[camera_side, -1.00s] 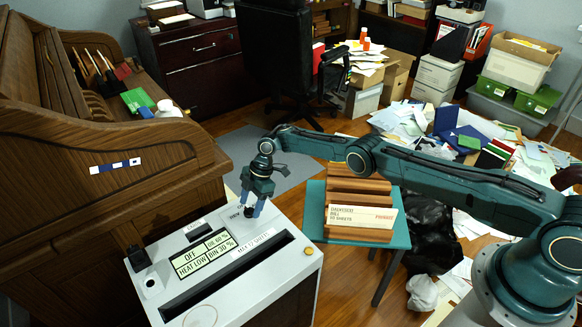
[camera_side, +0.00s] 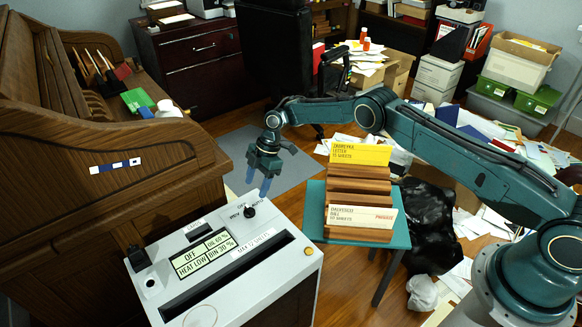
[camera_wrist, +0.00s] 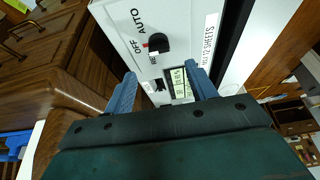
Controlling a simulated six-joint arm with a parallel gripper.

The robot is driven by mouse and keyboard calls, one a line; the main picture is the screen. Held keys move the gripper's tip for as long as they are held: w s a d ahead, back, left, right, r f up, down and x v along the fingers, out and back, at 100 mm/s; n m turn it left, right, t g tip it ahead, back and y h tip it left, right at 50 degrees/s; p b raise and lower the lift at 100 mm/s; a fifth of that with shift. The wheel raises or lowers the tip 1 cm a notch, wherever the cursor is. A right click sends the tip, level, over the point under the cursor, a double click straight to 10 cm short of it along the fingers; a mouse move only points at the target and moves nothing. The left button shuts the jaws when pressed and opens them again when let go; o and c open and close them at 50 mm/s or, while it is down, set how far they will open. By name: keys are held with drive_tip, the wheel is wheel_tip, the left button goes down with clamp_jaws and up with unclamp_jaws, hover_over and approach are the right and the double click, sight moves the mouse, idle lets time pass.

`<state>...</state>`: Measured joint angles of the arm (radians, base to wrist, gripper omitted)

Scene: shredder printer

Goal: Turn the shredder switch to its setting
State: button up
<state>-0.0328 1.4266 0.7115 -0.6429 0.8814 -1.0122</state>
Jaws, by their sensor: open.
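The shredder (camera_side: 240,290) is a white-topped machine at the lower middle of the side view. Its black rotary switch (camera_side: 249,212) sits at the far corner of the top and shows again in the wrist view (camera_wrist: 158,43). Labels OFF, AUTO and one reading like REV surround it. A red mark on the knob is on its OFF side.
A teal stool (camera_side: 314,215) right of the shredder holds a wooden rack (camera_side: 358,205) with yellow and cream cards. A wooden roll-top desk (camera_side: 100,150) stands close on the left. Papers and boxes clutter the floor behind.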

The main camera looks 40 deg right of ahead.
drive_tip(key=v, duration=0.6)
idle(0.3)
